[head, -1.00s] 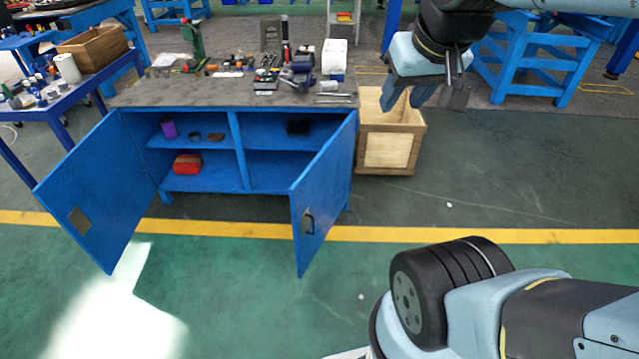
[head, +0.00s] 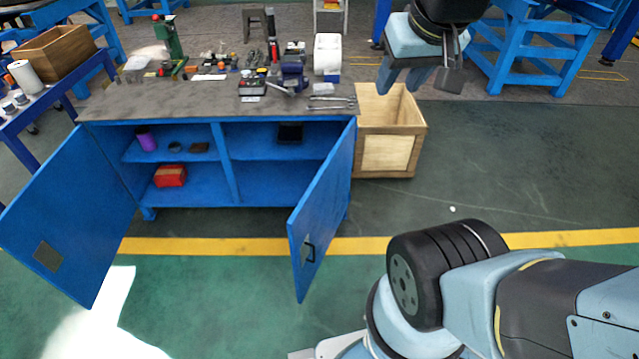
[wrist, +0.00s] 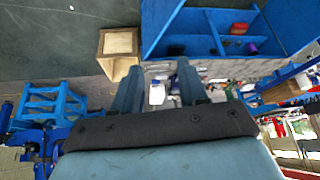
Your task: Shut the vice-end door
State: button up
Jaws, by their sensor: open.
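The blue bench cabinet (head: 222,165) stands ahead with both doors swung open. The vice-end door (head: 322,212) is the right one, below the blue vice (head: 293,77); it juts out toward me with a dark handle (head: 310,252) on its outer face. The other door (head: 70,222) is swung wide to the left. My gripper (head: 415,84) is open and empty, raised to the right of the bench, above and apart from the vice-end door. In the wrist view its fingers (wrist: 158,84) point toward the bench, and the cabinet's shelves (wrist: 215,28) show beyond.
A wooden crate (head: 390,135) stands against the bench's right end, below my gripper. Tools and a white roll (head: 327,54) crowd the bench top. A side table (head: 45,100) stands at the left. The green floor in front of the vice-end door and right of it is clear.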

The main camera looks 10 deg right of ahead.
aim_at(313, 226)
jog(key=z, duration=0.05)
jog(key=i, duration=0.4)
jog(key=u, duration=0.2)
jog(key=k, duration=1)
jog(key=u, duration=1.45)
jog(key=i, duration=0.2)
jog(key=u, duration=1.7)
jog(key=i, duration=0.15)
jog(key=z, duration=2.6)
